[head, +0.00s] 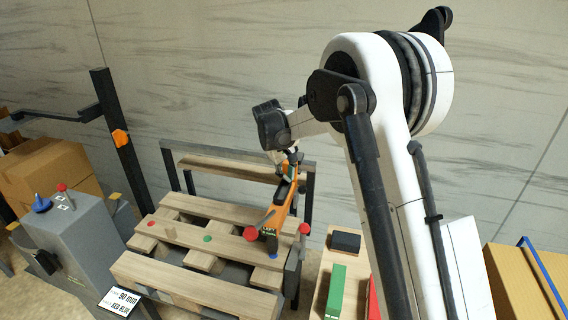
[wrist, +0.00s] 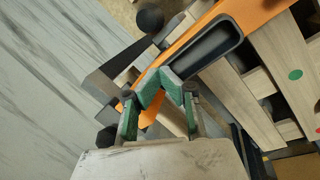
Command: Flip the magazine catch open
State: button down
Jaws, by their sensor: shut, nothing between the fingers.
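An orange tool (head: 283,205) with a dark lower end stands tilted on the slatted wooden pallet (head: 190,236). In the wrist view its orange body (wrist: 188,32) has a long dark recess (wrist: 208,47). I cannot tell which part is the magazine catch. My gripper (wrist: 170,78) has green fingers that meet at their tips, shut and empty. The tips are right beside the orange body, near the lower end of the recess; I cannot tell whether they touch it. In the head view my gripper (head: 291,158) is at the tool's upper end, partly hidden.
A grey box (head: 88,238) with knobs and a dark post (head: 122,140) stand left. A green block (head: 335,292) and a black block (head: 345,242) lie right of the pallet. A wall (head: 210,70) is behind.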

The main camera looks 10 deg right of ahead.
jog(key=s+d, duration=0.1)
jog(key=s, duration=0.2)
jog(key=shift+d+f, duration=0.15)
jog(key=shift+d, duration=0.25)
jog(key=shift+s, duration=0.15)
jog(key=shift+s+a+t+b, duration=0.1)
jog(key=shift+s+t+b, duration=0.05)
jog(key=shift+t+b, duration=0.2)
